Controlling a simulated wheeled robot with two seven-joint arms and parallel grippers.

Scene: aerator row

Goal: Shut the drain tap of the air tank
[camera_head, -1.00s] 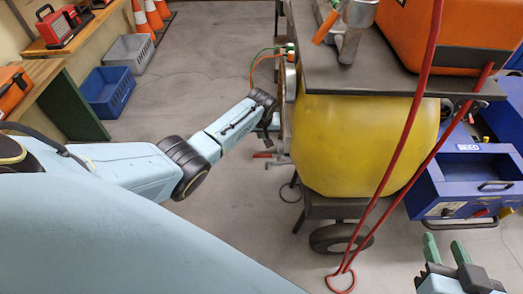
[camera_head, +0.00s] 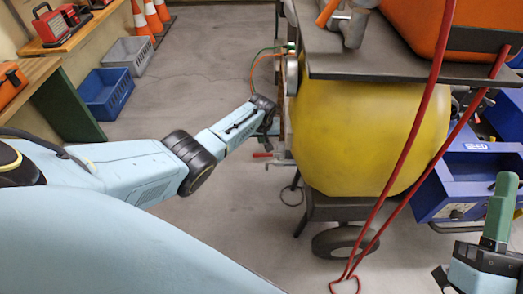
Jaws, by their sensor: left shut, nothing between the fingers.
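The yellow air tank (camera_head: 362,135) hangs under a dark plate in the middle right. A small red lever (camera_head: 262,155), which looks like the drain tap's handle, sticks out to the left at the tank's left end. It lies about level, and its valve body is too small to make out. My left gripper (camera_head: 267,138) is just above the lever, shut and empty, partly hidden by its own wrist. I cannot tell whether it touches the lever. My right gripper (camera_head: 500,205), with green fingers, is at the lower right, away from the tap. Its fingers overlap in view.
A red hose (camera_head: 408,150) hangs in front of the tank. A wheel (camera_head: 338,242) is below it. Blue (camera_head: 106,92) and grey (camera_head: 129,55) crates sit at the left. The floor left of the tank is clear.

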